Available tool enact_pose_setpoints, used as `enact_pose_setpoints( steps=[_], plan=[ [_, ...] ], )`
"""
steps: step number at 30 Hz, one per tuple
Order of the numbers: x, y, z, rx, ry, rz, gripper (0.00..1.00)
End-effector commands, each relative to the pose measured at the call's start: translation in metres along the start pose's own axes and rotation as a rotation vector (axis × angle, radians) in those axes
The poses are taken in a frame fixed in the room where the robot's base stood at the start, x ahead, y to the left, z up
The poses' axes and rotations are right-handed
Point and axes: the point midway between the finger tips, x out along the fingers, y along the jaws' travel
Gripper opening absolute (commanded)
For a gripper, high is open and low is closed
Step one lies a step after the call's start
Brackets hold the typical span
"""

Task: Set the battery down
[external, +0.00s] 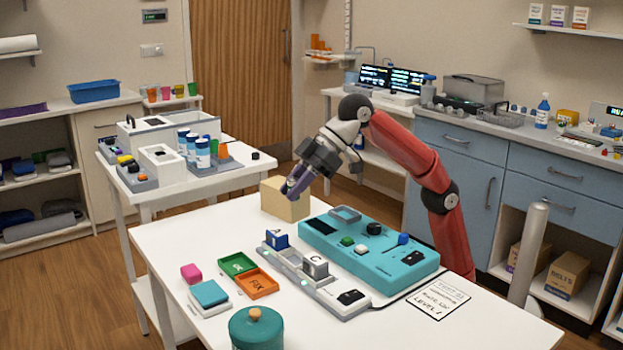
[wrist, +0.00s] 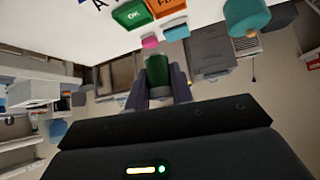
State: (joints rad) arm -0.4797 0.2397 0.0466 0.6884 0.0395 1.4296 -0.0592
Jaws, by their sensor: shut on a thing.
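My gripper (external: 296,184) is above the white table near its far edge, by the upper part of the beige block (external: 287,204). I cannot tell whether it touches the block. In the wrist view, my gripper (wrist: 158,94) is shut on a dark green cylinder, the battery (wrist: 158,70), with its lower part between the fingers. In the external view the battery is mostly hidden by the fingers. A teal device (external: 400,268) with a dark recess, coloured buttons and a blue lever lies on the table to the right of the block.
A grey tray (external: 292,268) holds lettered blocks. Green OK (external: 237,264) and orange FIX (external: 257,284) trays, a pink block (external: 191,273), a teal-topped box (external: 209,294) and a teal jar (external: 256,330) stand at front left. A printed card (external: 437,302) lies right. The table's left part is clear.

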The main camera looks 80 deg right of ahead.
Motion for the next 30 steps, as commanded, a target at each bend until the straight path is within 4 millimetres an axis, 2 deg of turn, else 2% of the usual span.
enact_pose_setpoints(
  steps=[1, 9, 17, 24, 30],
  plan=[
    [0.017, 0.000, 0.019, 0.000, -0.001, 0.000, 0.00],
    [0.063, 0.000, 0.065, 0.000, -0.001, 0.000, 0.00],
    [0.080, 0.001, 0.081, 0.001, 0.000, 0.001, 0.00],
    [0.103, 0.001, 0.104, 0.001, 0.001, 0.001, 0.00],
    [0.104, 0.001, 0.104, 0.001, 0.001, 0.001, 0.00]
  ],
)
